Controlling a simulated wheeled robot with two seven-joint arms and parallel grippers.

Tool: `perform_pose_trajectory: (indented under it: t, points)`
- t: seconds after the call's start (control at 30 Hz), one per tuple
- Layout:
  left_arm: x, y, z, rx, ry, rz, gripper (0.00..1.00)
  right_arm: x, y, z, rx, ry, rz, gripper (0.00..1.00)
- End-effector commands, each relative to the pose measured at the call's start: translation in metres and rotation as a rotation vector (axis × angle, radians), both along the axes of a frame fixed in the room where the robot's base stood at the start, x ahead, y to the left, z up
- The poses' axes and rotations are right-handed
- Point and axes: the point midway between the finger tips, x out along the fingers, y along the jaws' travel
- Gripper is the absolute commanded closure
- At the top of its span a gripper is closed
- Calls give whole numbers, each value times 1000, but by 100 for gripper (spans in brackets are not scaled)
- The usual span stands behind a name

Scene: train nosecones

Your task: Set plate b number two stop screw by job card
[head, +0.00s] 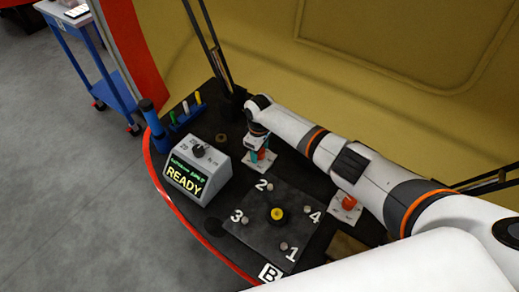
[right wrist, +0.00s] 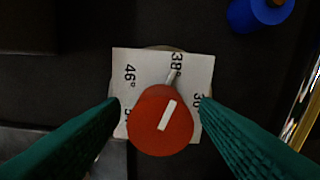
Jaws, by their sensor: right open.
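Plate B (head: 262,232) lies on the dark bench with four numbered screws and a yellow-topped centre piece (head: 277,214). The number two stop screw (head: 270,187) is at its upper corner, beside the white 2. My right gripper (head: 259,156) is beyond that corner, over a white dial card (head: 265,168). In the right wrist view its open green fingers stand on either side of a red knob (right wrist: 160,120) with a white bar. The card there (right wrist: 145,65) reads 46° and 38°, with a third label partly hidden. I cannot tell whether the fingers touch the knob. My left gripper is not in view.
A grey box (head: 195,168) with a READY display stands left of the plate. A second red knob (head: 348,202) sits on a white card to the right. A blue rack (head: 187,118) holds coloured tools. A red rim (head: 190,240) edges the bench.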

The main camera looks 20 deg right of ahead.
Motion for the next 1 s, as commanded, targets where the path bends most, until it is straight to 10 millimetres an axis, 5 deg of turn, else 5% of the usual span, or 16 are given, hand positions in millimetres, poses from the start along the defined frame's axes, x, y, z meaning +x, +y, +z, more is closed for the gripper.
perform_pose_trajectory:
  t: [0.6, 1.0]
  points:
    - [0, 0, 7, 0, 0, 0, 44, 1, 0, 104, 1, -3, 0, 44]
    - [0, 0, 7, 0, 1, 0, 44, 0, 0, 120, 1, -1, 0, 44]
